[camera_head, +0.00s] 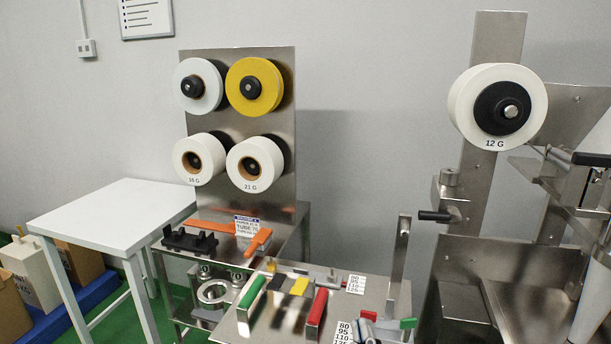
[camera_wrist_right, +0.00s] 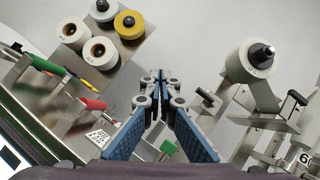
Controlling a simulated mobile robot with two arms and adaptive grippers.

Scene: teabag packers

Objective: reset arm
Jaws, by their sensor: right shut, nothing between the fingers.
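My right gripper (camera_wrist_right: 160,76) shows in the wrist view with its blue fingers drawn together at the tips. Nothing is between the fingertips. It points toward the wall, between the cluster of rolls and the large roll. In the head view, a small grey shape at the bottom edge may be part of it, but I cannot tell. My left gripper is in neither view.
A steel bench (camera_head: 238,326) carries red, green and yellow-handled tools. A rack (camera_head: 239,120) holds several rolls. A machine with a large "12 G" roll (camera_head: 464,108) stands right. A white table (camera_head: 110,213) at left is bare.

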